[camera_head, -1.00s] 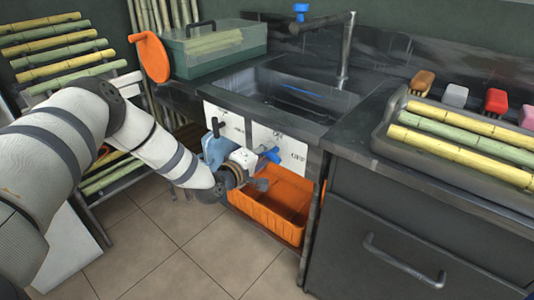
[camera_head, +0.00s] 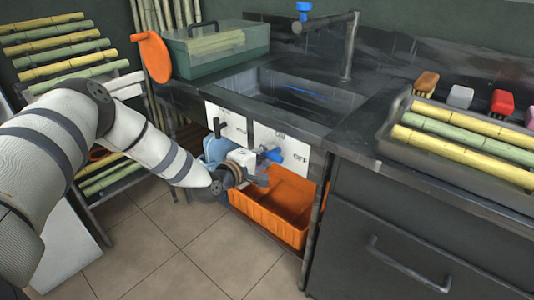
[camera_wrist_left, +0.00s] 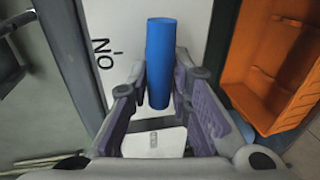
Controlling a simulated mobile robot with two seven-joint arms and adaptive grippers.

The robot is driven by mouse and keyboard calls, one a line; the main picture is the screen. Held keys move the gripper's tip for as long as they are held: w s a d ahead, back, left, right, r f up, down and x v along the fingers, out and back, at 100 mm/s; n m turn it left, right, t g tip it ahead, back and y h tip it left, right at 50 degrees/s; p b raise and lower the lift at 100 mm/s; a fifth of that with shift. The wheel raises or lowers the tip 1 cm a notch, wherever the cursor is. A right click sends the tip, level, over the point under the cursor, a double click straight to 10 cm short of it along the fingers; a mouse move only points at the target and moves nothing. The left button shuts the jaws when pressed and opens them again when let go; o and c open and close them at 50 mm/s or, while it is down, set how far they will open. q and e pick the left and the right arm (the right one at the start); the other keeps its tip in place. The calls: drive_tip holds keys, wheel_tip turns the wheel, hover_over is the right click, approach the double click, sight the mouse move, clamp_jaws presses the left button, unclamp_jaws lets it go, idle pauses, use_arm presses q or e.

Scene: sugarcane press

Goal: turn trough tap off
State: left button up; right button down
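A blue tap handle (camera_head: 272,154) sticks out of the white panel with ON and OFF lettering (camera_head: 295,155), under the sink's front edge. In the left wrist view the blue handle (camera_wrist_left: 160,60) stands between my left gripper's fingers, with the panel (camera_wrist_left: 120,30) behind it. My left gripper (camera_head: 264,175) is just below the handle in the head view. Its two fingers (camera_wrist_left: 161,75) are apart, one on each side of the handle; I cannot tell whether they touch it. My right gripper is not in view.
An orange crate (camera_head: 288,203) stands below the panel. A black lever (camera_head: 217,127) sits on the panel's left part. The sink (camera_head: 290,95) has a faucet (camera_head: 347,45) with another blue handle (camera_head: 303,8). A tray of cane (camera_head: 395,147) lies on the right counter.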

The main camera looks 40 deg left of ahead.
use_arm(q)
drive_tip(key=o, duration=0.3)
drive_tip(key=shift+d+f, duration=0.2)
drive_tip(key=shift+d, duration=0.1)
drive_tip(key=shift+o, duration=0.2)
drive_tip(key=shift+r, duration=0.1)
